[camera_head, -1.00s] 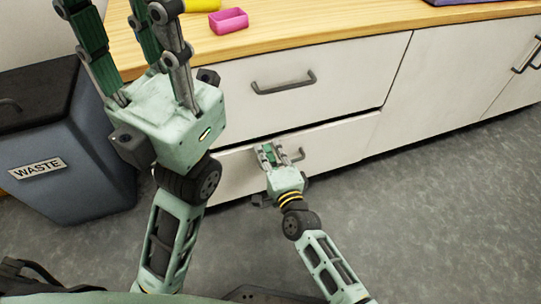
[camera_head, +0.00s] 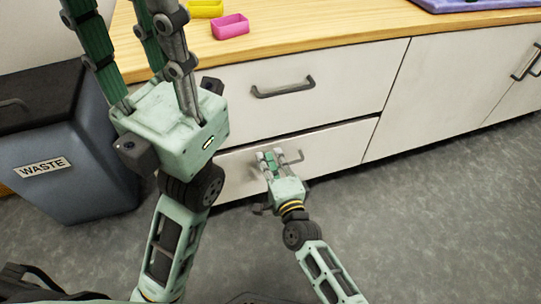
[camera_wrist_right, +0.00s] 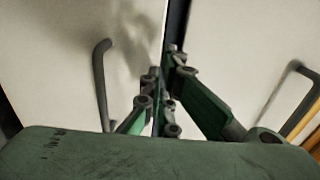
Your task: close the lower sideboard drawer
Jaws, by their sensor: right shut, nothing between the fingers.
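The lower sideboard drawer (camera_head: 340,145) is a white front below the upper drawer, with a dark gap along its top edge. Its grey handle (camera_head: 295,157) is partly hidden by my right gripper (camera_head: 271,157).
The upper drawer (camera_head: 340,80) has its own handle (camera_head: 283,88). A pink tray (camera_head: 230,27) and a yellow one (camera_head: 206,9) stand on the wooden top (camera_head: 300,42). A blue-grey waste bin (camera_head: 75,180) stands at the left. The grey floor at right is clear.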

